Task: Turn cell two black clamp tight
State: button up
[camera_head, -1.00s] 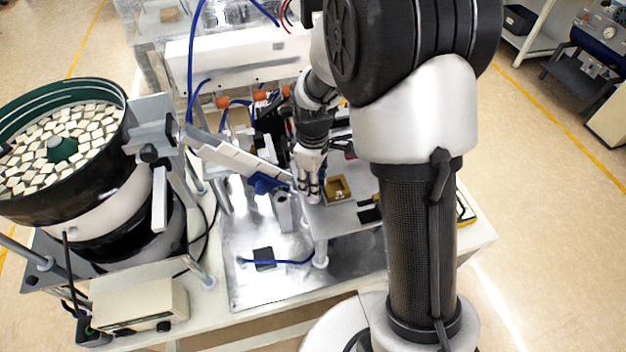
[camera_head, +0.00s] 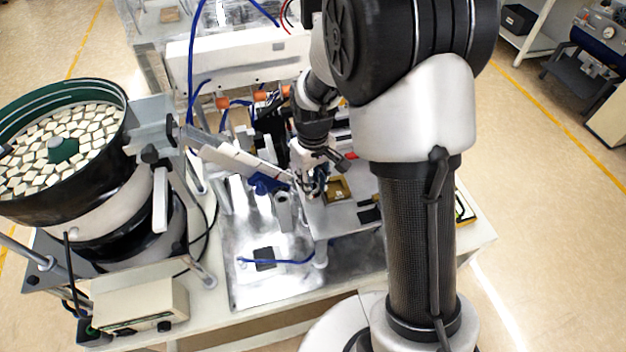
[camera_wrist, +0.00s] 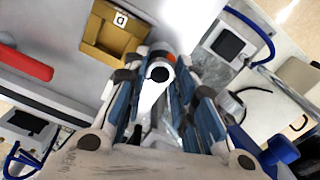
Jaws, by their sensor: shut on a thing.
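My gripper (camera_head: 313,186) points down at the front left edge of the raised plate, beside the square brass-coloured block (camera_head: 338,189). In the wrist view my gripper (camera_wrist: 160,75) has its two fingers close together on a small part with a dark round end (camera_wrist: 158,74), which I take to be the black clamp. The fingers and a bright white shape hide most of this part, so its turn angle cannot be told. The brass-coloured block (camera_wrist: 110,36) is apart from the fingers, at the upper left of the wrist view.
The white feeder track (camera_head: 235,160) ends close to the left of my gripper, with a blue knob (camera_head: 265,184) below it. A red handle (camera_wrist: 25,62) lies left in the wrist view. The bowl feeder (camera_head: 70,150) stands at far left. The metal base plate (camera_head: 285,285) is mostly clear in front.

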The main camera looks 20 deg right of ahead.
jog(key=shift+m, duration=1.1)
jog(key=o, duration=1.1)
notch_tip(320, 180, up, 12)
